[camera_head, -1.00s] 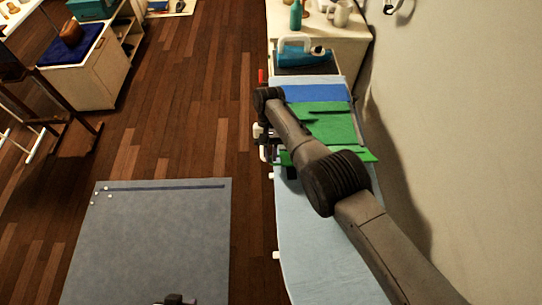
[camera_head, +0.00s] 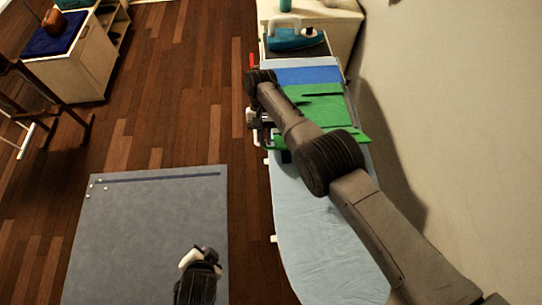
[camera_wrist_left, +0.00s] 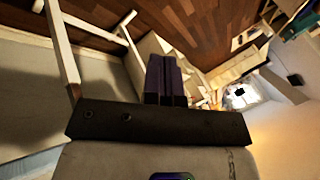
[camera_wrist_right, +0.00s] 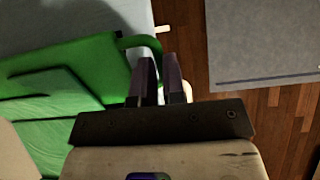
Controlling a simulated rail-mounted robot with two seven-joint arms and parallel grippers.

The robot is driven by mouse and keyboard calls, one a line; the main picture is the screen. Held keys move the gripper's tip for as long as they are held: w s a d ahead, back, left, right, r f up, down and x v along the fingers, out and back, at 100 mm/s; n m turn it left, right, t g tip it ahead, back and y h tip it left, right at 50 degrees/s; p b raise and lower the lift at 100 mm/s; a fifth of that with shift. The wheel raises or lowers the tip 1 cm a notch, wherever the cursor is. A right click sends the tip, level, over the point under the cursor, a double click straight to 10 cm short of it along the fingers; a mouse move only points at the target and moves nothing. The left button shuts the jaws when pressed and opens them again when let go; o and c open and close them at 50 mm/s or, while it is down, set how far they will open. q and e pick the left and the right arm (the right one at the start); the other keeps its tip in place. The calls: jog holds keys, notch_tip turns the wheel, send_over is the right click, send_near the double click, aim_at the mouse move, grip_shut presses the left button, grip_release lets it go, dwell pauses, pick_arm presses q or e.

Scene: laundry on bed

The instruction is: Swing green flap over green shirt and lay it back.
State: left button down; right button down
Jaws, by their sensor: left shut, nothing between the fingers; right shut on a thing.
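The green shirt (camera_head: 325,112) lies spread on the ironing board (camera_head: 325,225), partly hidden behind my right arm. In the right wrist view the green cloth (camera_wrist_right: 90,65) fills the left side, with a darker slit or fold line across it. A narrow green edge of the flap (camera_wrist_right: 140,42) reaches to my right gripper (camera_wrist_right: 159,62), which is shut on it at the board's left edge. The exact grip is partly hidden. My left gripper (camera_head: 207,252) is shut and empty, above the grey mat and away from the shirt. Its closed fingers (camera_wrist_left: 166,80) show in the left wrist view.
A blue cloth (camera_head: 308,75) lies beyond the shirt, and an iron (camera_head: 295,40) stands at the board's far end. The wall (camera_head: 450,110) is close on the right. A grey mat (camera_head: 145,235) covers the floor at left. The board's near part is bare.

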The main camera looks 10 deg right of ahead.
jog(key=shift+f, duration=0.15)
pick_arm(q)
jog(key=w+d+r+m+t+h, duration=0.1)
jog(key=w+d+r+m+t, duration=0.1)
jog(key=d+m, duration=0.5)
jog(key=w+d+r+m+t, duration=0.3)
jog(key=w+d+m+t, duration=0.2)
jog(key=m, duration=0.5)
jog(key=w+d+r+m+t+h, duration=0.1)
jog(key=w+d+r+m+t, duration=0.2)
jog(key=d+m, duration=0.6)
jog(key=shift+w+d+h, duration=0.15)
jog(key=shift+w+d, duration=0.05)
jog(key=shift+w, duration=0.3)
jog(key=shift+w+d+h, duration=0.15)
jog(key=shift+w, duration=0.3)
jog(key=shift+w+d+r+m+t, duration=0.1)
jog(key=shift+w+d+m+t, duration=0.1)
jog(key=shift+w+m+t, duration=0.1)
jog(key=w, duration=0.6)
jog(key=w+d, duration=0.1)
jog(key=w, duration=0.2)
jog(key=shift+w+f, duration=0.1)
jog(key=shift+f, duration=0.3)
